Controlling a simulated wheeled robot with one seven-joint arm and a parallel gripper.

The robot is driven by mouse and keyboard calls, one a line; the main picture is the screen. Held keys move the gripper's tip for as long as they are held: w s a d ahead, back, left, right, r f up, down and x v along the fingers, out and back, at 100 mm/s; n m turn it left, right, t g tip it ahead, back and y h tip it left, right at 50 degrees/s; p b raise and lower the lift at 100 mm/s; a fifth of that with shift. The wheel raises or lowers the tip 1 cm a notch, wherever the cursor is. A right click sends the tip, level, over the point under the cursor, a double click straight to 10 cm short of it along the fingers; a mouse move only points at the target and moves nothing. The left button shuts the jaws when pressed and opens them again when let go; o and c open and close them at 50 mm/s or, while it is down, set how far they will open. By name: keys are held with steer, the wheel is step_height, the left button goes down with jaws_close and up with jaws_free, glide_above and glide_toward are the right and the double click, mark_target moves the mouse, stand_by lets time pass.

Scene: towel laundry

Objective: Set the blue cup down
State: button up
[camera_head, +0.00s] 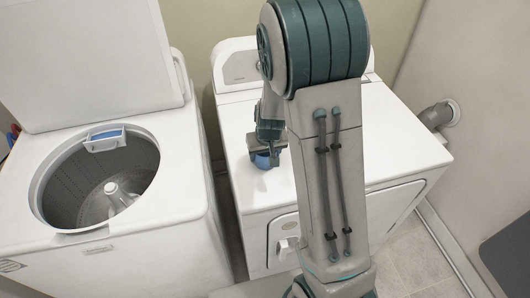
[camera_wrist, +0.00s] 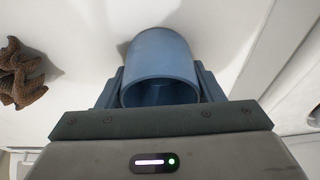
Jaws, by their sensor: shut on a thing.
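The blue cup (camera_wrist: 160,52) is between the two fingers of my gripper (camera_wrist: 160,92) in the wrist view, with its open rim facing the camera. My gripper is shut on it. In the head view my gripper (camera_head: 266,150) is over the left part of the dryer's white top, with a small part of the blue cup (camera_head: 263,161) showing below it. My arm hides much of the dryer top. I cannot tell whether the cup touches the surface.
A brown cloth (camera_wrist: 20,75) lies on the white surface at the left in the wrist view. The white dryer (camera_head: 400,130) has free top to the right of my arm. An open top-load washer (camera_head: 185,190) stands at the left, with a gap between the machines.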

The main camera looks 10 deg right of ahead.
steer(key=shift+f, duration=0.15)
steer(key=o, duration=0.5)
steer(key=shift+f, duration=0.1)
steer(key=o, duration=0.4)
steer(key=shift+o, duration=0.2)
steer(key=shift+r, duration=0.2)
steer(key=shift+r, duration=0.25)
steer(key=v, duration=1.2)
steer(key=s+r, duration=0.3)
steer(key=s, duration=0.6)
steer(key=s+r, duration=0.4)
steer(key=s, duration=0.5)
steer(key=shift+s, duration=0.25)
